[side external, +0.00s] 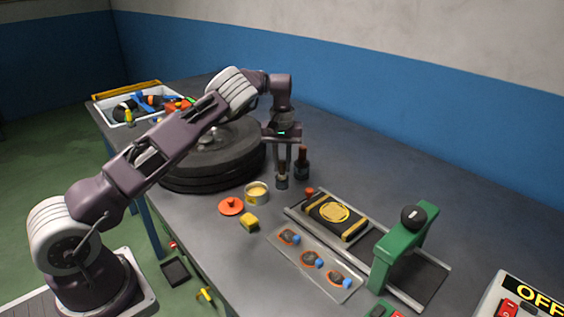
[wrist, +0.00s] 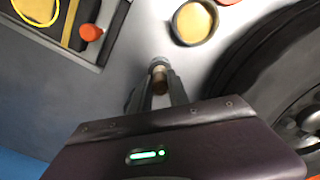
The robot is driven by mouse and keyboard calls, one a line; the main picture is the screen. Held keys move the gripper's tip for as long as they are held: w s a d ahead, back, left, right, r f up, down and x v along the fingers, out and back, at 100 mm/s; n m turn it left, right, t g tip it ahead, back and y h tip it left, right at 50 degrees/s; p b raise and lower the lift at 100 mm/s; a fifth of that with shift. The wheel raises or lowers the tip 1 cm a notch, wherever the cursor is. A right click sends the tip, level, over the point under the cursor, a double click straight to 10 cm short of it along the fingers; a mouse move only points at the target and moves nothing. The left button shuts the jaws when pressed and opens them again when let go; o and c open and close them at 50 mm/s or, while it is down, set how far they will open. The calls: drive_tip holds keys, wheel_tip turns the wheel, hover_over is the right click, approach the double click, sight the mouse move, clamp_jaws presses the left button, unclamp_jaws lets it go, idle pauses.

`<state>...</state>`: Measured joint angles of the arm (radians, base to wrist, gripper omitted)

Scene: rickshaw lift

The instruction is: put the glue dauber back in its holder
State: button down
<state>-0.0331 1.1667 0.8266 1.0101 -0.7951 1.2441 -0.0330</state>
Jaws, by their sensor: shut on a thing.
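My gripper (side external: 284,165) points down over the table beside the black tyre stack. In the wrist view my gripper (wrist: 158,88) is shut on a small brown cylinder, seemingly the handle of the glue dauber (wrist: 159,75). A grey rounded part shows at its far end. In the side view a small dark bottle-like piece (side external: 282,182) is upright just below my fingers. I cannot tell whether it is part of the dauber or a holder around it. A second dark bottle (side external: 302,166) with a brown top stands close to the right. Which one is the holder is unclear.
An open yellow tin (side external: 257,192) is in front, near an orange lid (side external: 231,206) and a yellow block (side external: 249,221). The tyre stack (side external: 215,178) is close on the left. A framed press with a green arm (side external: 398,245) and a patch tray (side external: 306,262) are at right.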

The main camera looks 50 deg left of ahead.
drive_tip(key=shift+f, duration=0.35)
drive_tip(key=c, duration=1.3)
unclamp_jaws()
drive_tip(key=shift+o, duration=0.2)
